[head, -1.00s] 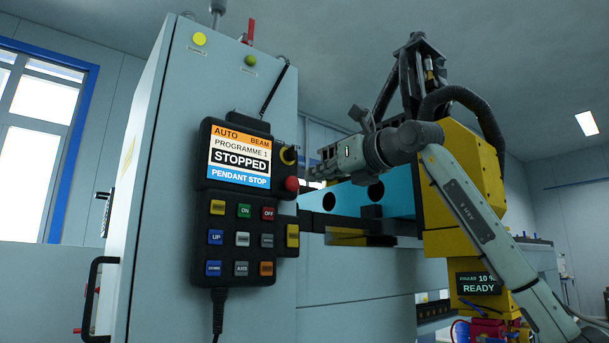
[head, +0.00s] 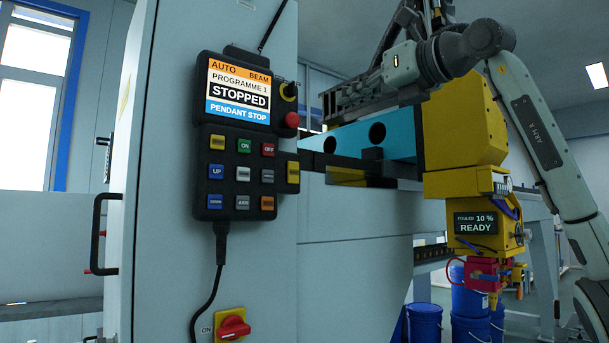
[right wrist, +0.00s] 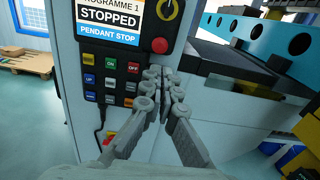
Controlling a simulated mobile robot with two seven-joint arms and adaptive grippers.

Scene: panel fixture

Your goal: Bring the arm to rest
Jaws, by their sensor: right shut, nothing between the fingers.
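My right gripper (head: 312,118) comes in from the right in the head view, its fingers together and empty. In that view its tips appear just right of the red stop button (head: 292,120) on the black control pendant (head: 240,133). In the right wrist view the shut fingers (right wrist: 163,77) stand in front of the cabinet, below and apart from the red button (right wrist: 160,45). The pendant screen (head: 238,90) reads AUTO, BEAM, PROGRAMME 1, STOPPED, PENDANT STOP. My left gripper is not in view.
The pendant hangs on a pale cabinet (head: 340,270) with a red rotary switch (head: 233,327) low down. A blue perforated beam (head: 400,143) and a yellow machine head (head: 465,130) stand right. Its display (head: 475,223) reads FOULED 10 %, READY. Blue drums (head: 424,322) stand below.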

